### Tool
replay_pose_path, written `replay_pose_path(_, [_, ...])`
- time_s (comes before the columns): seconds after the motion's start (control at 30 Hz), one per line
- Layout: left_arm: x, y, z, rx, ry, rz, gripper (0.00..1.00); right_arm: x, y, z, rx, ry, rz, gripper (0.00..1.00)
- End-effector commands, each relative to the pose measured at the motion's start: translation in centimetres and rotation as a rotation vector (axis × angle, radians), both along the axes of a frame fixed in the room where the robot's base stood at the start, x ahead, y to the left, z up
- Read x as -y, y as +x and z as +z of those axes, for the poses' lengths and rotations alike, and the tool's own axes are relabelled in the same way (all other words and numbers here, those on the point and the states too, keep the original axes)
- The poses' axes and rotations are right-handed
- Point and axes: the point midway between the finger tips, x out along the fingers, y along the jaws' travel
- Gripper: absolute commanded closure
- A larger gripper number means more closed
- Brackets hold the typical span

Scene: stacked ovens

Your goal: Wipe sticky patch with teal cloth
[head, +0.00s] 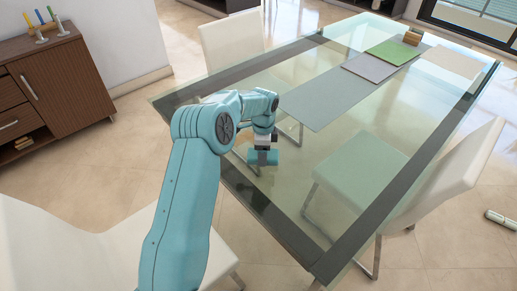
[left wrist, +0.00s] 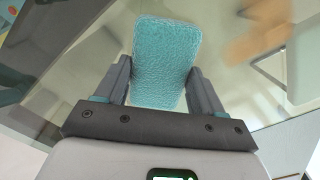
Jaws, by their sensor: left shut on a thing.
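My left gripper (head: 263,146) is over the near left part of the glass table, shut on the teal cloth (head: 263,158). In the left wrist view the cloth (left wrist: 166,62) is a textured teal pad held between the two fingers of the gripper (left wrist: 160,88). The sticky patch (left wrist: 262,32) is an amber-brown smear on the glass at the upper right of the left wrist view, apart from the cloth there. In the head view the patch is mostly hidden by my arm and the cloth. I cannot tell whether the cloth touches the glass. My right gripper is not in view.
The glass table (head: 290,215) has a grey runner (head: 325,98), with a grey mat (head: 368,68), a green mat (head: 393,52) and a wooden block (head: 413,36) at its far end. White chairs (head: 455,170) stand around it. A brown cabinet (head: 62,85) is at left.

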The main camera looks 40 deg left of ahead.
Motion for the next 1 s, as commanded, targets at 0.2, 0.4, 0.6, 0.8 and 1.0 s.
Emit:
replay_pose_path(0.2, [0.9,0.0,-0.1,0.001,0.001,-0.001,0.56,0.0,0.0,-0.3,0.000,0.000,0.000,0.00])
replay_pose_path(0.4, [2.9,-0.2,-0.3,0.000,0.000,-0.002,0.56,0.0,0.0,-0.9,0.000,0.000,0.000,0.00])
replay_pose_path(0.6, [4.0,-0.4,-0.4,-0.002,-0.001,-0.001,0.56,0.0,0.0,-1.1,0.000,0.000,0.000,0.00])
replay_pose_path(0.8, [4.1,-0.4,-0.4,-0.003,-0.003,0.000,0.56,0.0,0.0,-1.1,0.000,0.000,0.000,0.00])
replay_pose_path(1.0, [4.1,-0.4,0.2,-0.004,-0.003,0.000,0.56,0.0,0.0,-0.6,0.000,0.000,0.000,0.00])
